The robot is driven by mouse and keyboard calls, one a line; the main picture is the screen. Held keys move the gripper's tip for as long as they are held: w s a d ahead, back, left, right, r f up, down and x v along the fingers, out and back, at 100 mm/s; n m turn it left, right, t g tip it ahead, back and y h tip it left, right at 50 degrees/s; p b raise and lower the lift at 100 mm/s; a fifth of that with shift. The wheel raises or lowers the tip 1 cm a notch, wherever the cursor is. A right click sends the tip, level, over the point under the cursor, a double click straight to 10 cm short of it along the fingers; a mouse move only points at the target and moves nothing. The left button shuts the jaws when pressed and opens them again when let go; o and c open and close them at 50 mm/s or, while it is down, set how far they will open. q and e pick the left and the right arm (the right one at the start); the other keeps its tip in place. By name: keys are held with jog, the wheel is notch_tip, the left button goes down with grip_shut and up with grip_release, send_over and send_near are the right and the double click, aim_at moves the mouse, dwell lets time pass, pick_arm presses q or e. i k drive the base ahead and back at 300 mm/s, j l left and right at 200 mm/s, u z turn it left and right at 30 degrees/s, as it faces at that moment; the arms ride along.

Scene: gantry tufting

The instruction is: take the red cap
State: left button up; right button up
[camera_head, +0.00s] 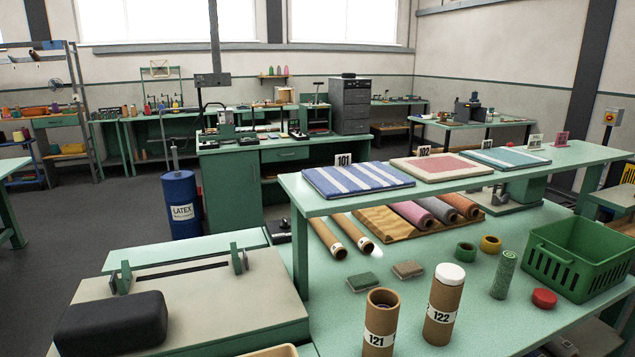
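Neither of my grippers shows in this view.
A patterned green roll (504,276) stands left of the red cap. Green tape (465,252) and yellow tape (490,245) lie behind it. A dark rounded block (110,323) sits lower left.

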aim_at(545, 299)
jog(key=l+z, duration=0.1)
jog(key=z, duration=0.35)
jog(key=i+z, duration=0.15)
jog(key=z, duration=0.75)
jog(key=i+l+u, duration=0.2)
jog(key=u, duration=0.45)
